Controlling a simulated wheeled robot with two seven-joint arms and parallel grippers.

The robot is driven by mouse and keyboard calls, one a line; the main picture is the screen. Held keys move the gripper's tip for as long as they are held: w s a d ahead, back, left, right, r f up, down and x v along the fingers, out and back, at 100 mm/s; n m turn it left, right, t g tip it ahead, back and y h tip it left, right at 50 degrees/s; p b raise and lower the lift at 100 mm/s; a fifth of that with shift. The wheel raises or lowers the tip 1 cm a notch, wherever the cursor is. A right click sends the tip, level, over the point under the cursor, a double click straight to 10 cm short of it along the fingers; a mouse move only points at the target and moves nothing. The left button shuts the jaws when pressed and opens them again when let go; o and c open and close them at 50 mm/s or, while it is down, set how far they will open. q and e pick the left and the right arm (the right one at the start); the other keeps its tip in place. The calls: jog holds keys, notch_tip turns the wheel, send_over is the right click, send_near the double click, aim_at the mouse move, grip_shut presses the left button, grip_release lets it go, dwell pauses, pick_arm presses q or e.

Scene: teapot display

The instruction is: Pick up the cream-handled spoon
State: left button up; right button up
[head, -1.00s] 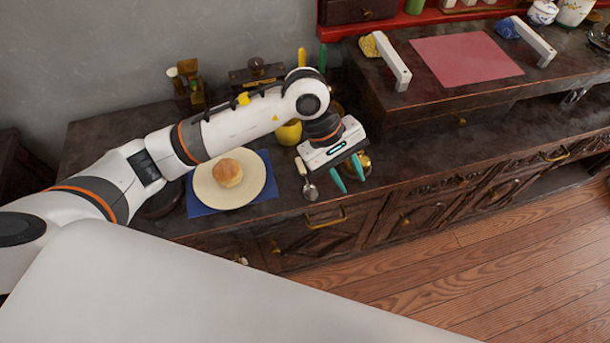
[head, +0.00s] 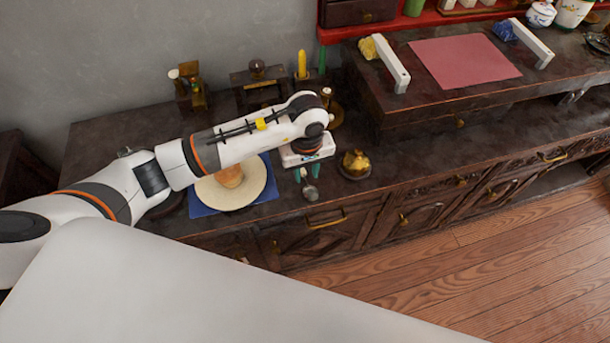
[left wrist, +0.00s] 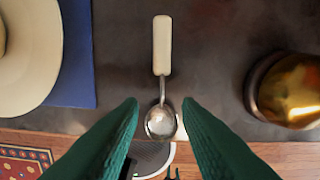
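The cream-handled spoon (left wrist: 162,50) lies on the dark counter, its handle pointing up in the left wrist view and its metal bowl toward the counter's front edge. In the head view its bowl (head: 310,193) shows just below my gripper, and the handle is hidden by my arm. My left gripper (head: 307,172) points down over the spoon. In the left wrist view its green fingers (left wrist: 162,103) are apart, one on each side of the spoon's neck and bowl, with nothing between them clearly gripped. My right gripper is not in view.
A plate (head: 251,187) with a bread roll (head: 229,176) on a blue mat (head: 200,209) lies left of the spoon. A brass pot (head: 355,162) on a dark base stands to the right. Wooden pieces stand behind my arm.

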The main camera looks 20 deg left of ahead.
aim_at(307, 181)
pick_arm(q)
notch_tip(307, 181, down, 3)
jog(key=shift+w+f, duration=0.1)
jog(key=shift+f, duration=0.1)
jog(key=shift+c, duration=0.2)
grip_shut()
